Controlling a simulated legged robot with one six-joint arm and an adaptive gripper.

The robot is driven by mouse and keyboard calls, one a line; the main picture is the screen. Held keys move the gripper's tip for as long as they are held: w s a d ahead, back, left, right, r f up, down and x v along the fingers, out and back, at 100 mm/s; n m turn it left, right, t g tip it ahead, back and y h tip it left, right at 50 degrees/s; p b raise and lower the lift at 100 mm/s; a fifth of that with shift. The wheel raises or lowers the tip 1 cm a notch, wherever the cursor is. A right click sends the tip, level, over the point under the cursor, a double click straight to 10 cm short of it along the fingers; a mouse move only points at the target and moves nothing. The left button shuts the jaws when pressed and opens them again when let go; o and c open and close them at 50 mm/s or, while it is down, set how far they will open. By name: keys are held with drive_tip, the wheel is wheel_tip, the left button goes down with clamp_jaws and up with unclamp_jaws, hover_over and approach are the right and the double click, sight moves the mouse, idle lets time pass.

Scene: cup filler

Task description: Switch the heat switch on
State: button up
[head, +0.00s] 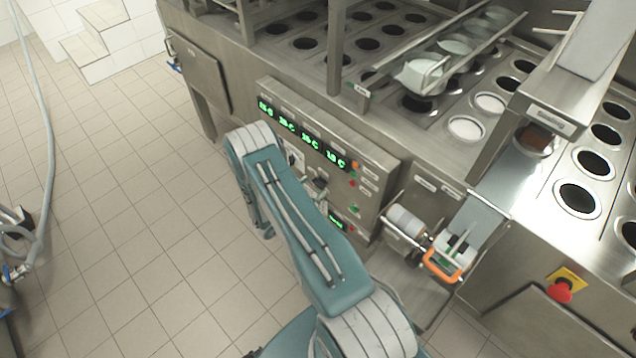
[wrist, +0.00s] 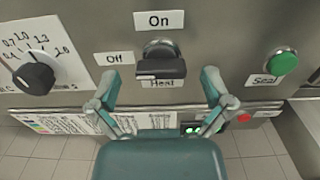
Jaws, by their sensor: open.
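The heat switch (wrist: 161,66) is a black knob with a bar handle on a round metal base, in the upper middle of the wrist view. Its bar lies about horizontal, with the "Off" label (wrist: 114,58) to its left, the "On" label (wrist: 158,20) above and the "Heat" label (wrist: 160,84) just below. My gripper (wrist: 160,78) is open, one finger on each side of the switch, with gaps on both sides and nothing held. In the head view my arm hides the gripper and much of the panel around the switch.
A black dial (wrist: 34,77) is at the left and a green "Seal" button (wrist: 281,62) at the right. The control panel (head: 376,160) carries green displays (head: 287,124). A roller with an orange handle (head: 440,268) and a red emergency button (head: 560,291) are further right.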

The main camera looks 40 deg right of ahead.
drive_tip(key=shift+w+d, duration=0.1)
drive_tip(key=shift+d, duration=0.8)
drive_tip(key=c, duration=1.1)
